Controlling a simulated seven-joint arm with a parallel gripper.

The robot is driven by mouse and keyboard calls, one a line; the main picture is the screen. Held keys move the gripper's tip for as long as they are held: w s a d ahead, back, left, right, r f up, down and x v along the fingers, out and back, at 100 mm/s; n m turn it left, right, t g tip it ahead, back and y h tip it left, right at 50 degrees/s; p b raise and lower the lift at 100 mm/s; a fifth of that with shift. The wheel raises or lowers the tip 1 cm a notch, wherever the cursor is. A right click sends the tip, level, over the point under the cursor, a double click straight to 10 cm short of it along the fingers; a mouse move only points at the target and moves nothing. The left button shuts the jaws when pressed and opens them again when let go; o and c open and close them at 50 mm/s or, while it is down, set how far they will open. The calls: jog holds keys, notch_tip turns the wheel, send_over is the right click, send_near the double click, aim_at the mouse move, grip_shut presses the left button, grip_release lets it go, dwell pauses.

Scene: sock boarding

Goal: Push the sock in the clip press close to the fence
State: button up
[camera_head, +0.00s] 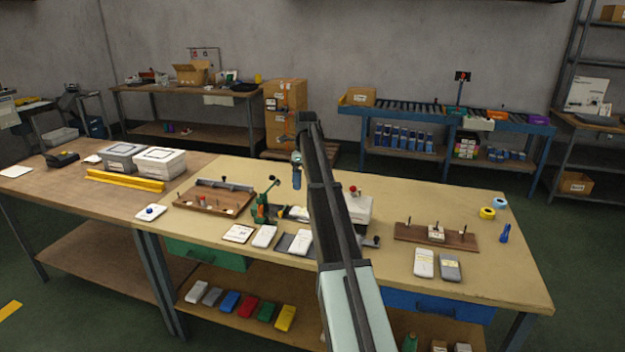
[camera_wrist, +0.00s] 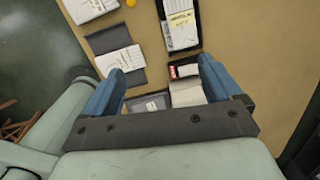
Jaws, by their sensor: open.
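A green press with a black lever (camera_head: 264,205), which looks like the clip press, stands mid-table, left of my arm. A pale and dark item (camera_head: 297,212) lies at its right, partly behind my arm; I cannot tell whether it is the sock. My gripper is open and empty in the wrist view (camera_wrist: 160,76), its two blue fingers apart above the table. In the wrist view, a labelled white packet in a dark holder (camera_wrist: 181,26) lies ahead, and a white block (camera_wrist: 187,92) shows by the right finger. I cannot make out the fence.
A white box with a red knob (camera_head: 357,208) stands right of my arm. A wooden tray (camera_head: 213,198) lies left of the press, and a wooden board with pegs (camera_head: 405,235) at right. Several flat packets line the front, including a white one (camera_head: 264,237).

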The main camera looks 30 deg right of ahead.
jog(key=n+g, duration=0.1)
send_over(305, 211)
jog(key=s+d, duration=0.2)
notch_tip(305, 211, down, 4)
jog(key=shift+s+d+r, duration=0.1)
jog(key=shift+s, duration=0.05)
notch_tip(305, 211, down, 14)
jog(key=shift+r, duration=0.1)
dwell(0.5)
jog(key=c, duration=1.1)
jog(key=shift+w+a, duration=1.05)
jog(key=shift+a, duration=0.05)
